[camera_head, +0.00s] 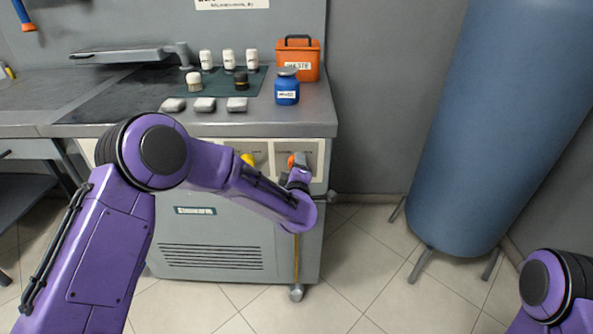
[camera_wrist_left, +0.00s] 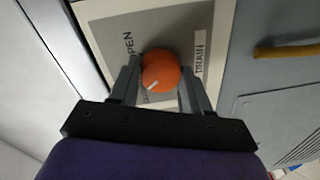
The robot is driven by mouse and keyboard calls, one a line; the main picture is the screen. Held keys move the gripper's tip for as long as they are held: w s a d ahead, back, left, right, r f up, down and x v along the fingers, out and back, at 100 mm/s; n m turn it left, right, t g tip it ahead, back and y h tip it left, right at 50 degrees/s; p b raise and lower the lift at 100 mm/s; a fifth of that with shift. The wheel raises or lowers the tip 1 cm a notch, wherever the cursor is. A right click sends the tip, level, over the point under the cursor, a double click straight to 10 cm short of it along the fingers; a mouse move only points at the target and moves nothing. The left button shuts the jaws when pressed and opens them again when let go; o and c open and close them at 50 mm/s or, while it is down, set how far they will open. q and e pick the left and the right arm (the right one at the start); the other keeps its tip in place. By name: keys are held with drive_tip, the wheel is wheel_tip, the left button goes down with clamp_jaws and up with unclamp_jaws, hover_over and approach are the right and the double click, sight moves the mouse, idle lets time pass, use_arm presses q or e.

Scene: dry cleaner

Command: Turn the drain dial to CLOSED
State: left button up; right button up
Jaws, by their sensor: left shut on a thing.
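The drain dial (camera_wrist_left: 161,68) is a round orange knob on a pale plate (camera_wrist_left: 207,20) in the left wrist view. The plate reads OPEN on one side and DRAIN on another; no CLOSED label is visible. A short white mark on the dial points toward the lower left of that picture. My left gripper (camera_wrist_left: 160,82) is shut on the dial, one finger on each side. In the head view the orange dial (camera_head: 291,160) shows at the front panel's right end, partly hidden by my left gripper (camera_head: 299,163). My right gripper is out of view.
Above are a blue jar (camera_head: 287,91), an orange waste box (camera_head: 309,62) and several small bottles. A large blue tank (camera_head: 500,120) stands at right.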

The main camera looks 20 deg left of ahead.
use_arm(q)
drive_tip(key=shift+n+b, duration=0.35)
drive_tip(key=shift+n, duration=0.45)
drive_tip(key=o, duration=1.1)
drive_tip(key=shift+c, duration=0.2)
drive_tip(key=v, duration=1)
drive_tip(key=shift+s, duration=0.3)
